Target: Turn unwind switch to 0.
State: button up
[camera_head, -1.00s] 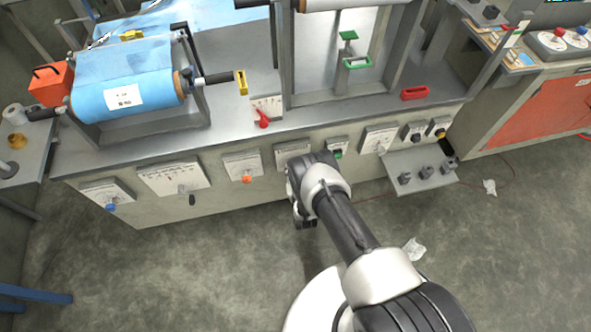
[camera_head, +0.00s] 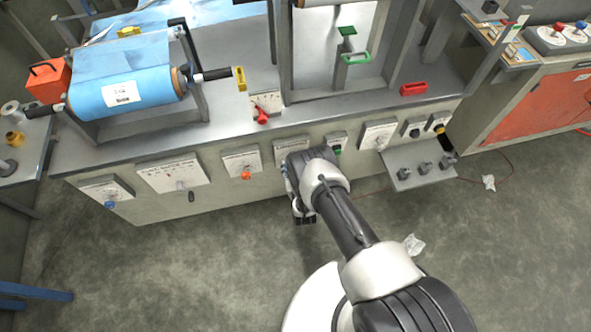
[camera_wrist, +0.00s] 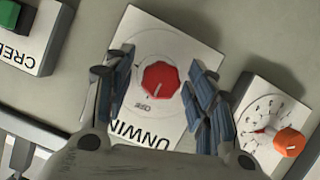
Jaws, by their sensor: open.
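The unwind switch is a red faceted knob (camera_wrist: 161,79) with a short white pointer line, on a white plate (camera_wrist: 139,40) lettered "UNWIN…" in the wrist view. My gripper (camera_wrist: 163,86) is open, with one blue-grey finger on each side of the knob and a gap on both sides. In the head view, my arm hides the knob and part of its plate (camera_head: 289,144); my gripper (camera_head: 304,211) shows below the wrist, near the cabinet front.
In the wrist view, a plate with an orange knob (camera_wrist: 289,142) lies right of the right finger, and a green button (camera_wrist: 14,17) is at upper left. In the head view, a small shelf with grey knobs (camera_head: 425,170) juts out at right.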

jog(key=v, duration=1.2)
jog(key=shift+w, duration=0.1)
jog(key=w+a+r+m+g, duration=0.1)
jog(key=w+a+r, duration=0.1)
jog(key=w+r, duration=0.7)
jog(key=w+d+r+m+g, duration=0.1)
jog(key=d+r+g, duration=0.15)
jog(key=r, duration=1.15)
jog(key=w+d+r+m+g, duration=0.1)
jog(key=d+r, duration=0.2)
jog(key=r, duration=1)
jog(key=s+d+r+m+g+h, duration=0.1)
jog(key=s+d+r, duration=0.2)
jog(key=s+r, duration=0.4)
jog(key=s+d+r+g, duration=0.1)
jog(key=s+d+r, duration=0.2)
jog(key=s+r, duration=0.4)
jog(key=s+d+r+g, duration=0.1)
jog(key=s+d+r, duration=0.1)
jog(key=s, duration=0.8)
jog(key=s+d+r+m+g+h, duration=0.1)
jog(key=s+d, duration=0.2)
jog(key=s, duration=0.7)
jog(key=shift+s+d+r, duration=0.15)
jog(key=shift+d+r, duration=0.05)
jog(key=shift+r, duration=0.2)
